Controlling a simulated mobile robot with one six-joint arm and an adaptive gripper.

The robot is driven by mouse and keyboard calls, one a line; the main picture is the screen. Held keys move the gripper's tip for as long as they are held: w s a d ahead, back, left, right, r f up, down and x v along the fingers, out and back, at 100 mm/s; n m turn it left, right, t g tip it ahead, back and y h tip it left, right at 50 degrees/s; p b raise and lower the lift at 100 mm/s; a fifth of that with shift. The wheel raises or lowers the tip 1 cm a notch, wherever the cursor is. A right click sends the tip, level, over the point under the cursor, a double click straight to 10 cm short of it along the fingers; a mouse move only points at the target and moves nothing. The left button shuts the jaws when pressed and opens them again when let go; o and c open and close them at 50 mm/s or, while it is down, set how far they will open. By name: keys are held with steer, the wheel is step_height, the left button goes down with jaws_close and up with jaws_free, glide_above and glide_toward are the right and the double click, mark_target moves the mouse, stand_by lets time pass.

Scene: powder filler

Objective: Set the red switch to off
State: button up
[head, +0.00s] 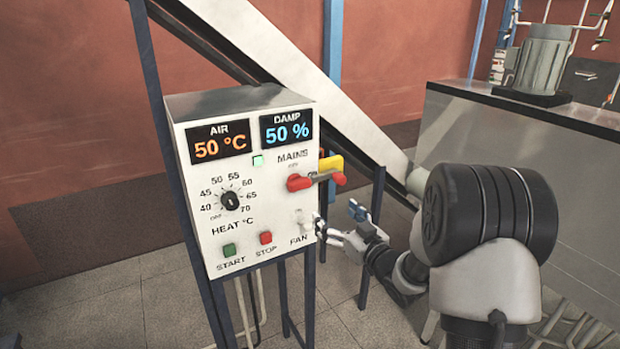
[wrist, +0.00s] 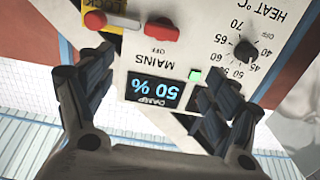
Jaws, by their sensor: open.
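The red switch (head: 300,183) is a handle below the MAINS label at the upper right of the grey control box's front. It lies roughly level, with a grey bar running right to a red end by a yellow plate. In the wrist view the panel is upside down; the red switch (wrist: 162,28) is at the top, near the word OFF, with the yellow LOCK plate (wrist: 97,38) beside it. My gripper (head: 338,222) is open and empty, below and right of the switch in the head view. Its fingers (wrist: 150,90) show apart in the wrist view, not touching the switch.
The control box (head: 207,262) also carries a heat dial (head: 230,200), a fan toggle (head: 302,218), a green start button (head: 229,250) and a red stop button (head: 265,237). A green lamp (head: 258,160) is lit. A slanted beam passes behind; a grey cabinet (head: 480,125) stands right.

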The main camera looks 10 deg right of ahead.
mark_target(302, 184)
steer(key=p+x, duration=0.1)
steer(key=x, duration=1.6)
steer(key=shift+a+f+p, duration=0.1)
steer(key=shift+p, duration=0.25)
steer(key=shift+c, duration=0.2)
steer(key=c, duration=1)
